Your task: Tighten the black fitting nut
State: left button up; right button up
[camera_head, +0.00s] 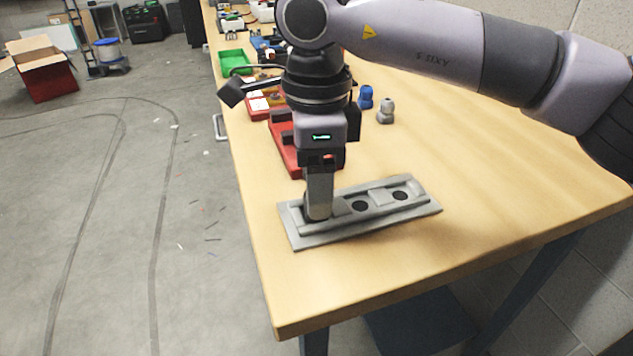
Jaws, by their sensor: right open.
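A grey fixture plate (424,209) lies near the front edge of the wooden bench. My left gripper is not in view.
A red tray (284,150) lies behind the gripper. A blue fitting (366,97) and a grey fitting (386,112) stand right of the wrist. A green bin (235,61) is farther back. The bench (500,190) is clear right of the plate.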

jog(key=shift+f, duration=0.15)
jog(key=c, duration=1.1)
jog(key=shift+o, duration=0.2)
jog(key=shift+m, duration=1.5)
jog(key=o, duration=1.1)
jog(key=shift+c, duration=0.2)
jog(key=shift+r+p, duration=0.45)
jog(key=shift+r, duration=3.15)
